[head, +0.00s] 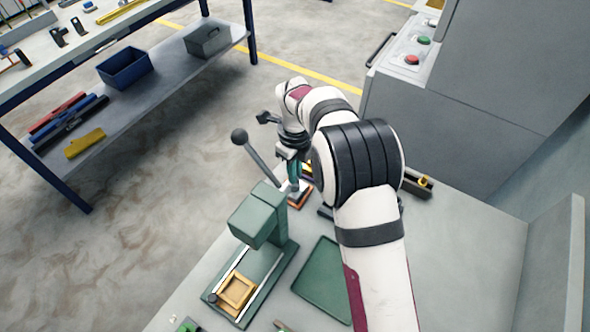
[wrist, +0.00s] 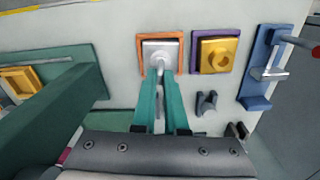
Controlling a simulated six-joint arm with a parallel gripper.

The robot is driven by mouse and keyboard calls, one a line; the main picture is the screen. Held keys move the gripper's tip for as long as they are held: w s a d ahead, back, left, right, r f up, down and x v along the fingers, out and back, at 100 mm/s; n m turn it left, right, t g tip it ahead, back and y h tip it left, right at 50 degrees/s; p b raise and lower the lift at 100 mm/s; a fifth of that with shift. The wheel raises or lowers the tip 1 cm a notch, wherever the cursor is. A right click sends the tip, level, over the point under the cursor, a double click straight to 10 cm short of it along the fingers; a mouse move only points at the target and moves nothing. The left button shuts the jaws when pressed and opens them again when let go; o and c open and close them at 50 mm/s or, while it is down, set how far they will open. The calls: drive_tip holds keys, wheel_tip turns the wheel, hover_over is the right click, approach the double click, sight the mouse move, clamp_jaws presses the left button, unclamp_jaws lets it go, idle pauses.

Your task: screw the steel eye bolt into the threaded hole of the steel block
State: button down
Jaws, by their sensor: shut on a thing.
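The steel block (wrist: 152,46) sits inside an orange square frame in the upper middle of the wrist view. In the head view the block (head: 302,186) is partly hidden by my gripper. My gripper (wrist: 159,76) has its two teal fingers shut on the steel eye bolt, at the near side of the block. The eye bolt is mostly hidden between the fingertips, and its threads do not show. The threaded hole cannot be made out. I cannot tell whether bolt and block touch. In the head view my gripper (head: 294,176) points down over the orange frame.
A brass block (wrist: 219,56) in a purple frame stands right of the steel block. Further right is a blue fixture (wrist: 256,88) with a steel lever. A grey clip (wrist: 206,103) lies nearer. A green press (head: 262,216) and green tray (head: 318,284) stand nearer in the head view.

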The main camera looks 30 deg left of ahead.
drive_tip(key=m, duration=0.6)
drive_tip(key=shift+s, duration=0.1)
drive_tip(key=c, duration=1.3)
unclamp_jaws()
drive_tip(key=shift+m, duration=0.4)
drive_tip(key=o, duration=0.4)
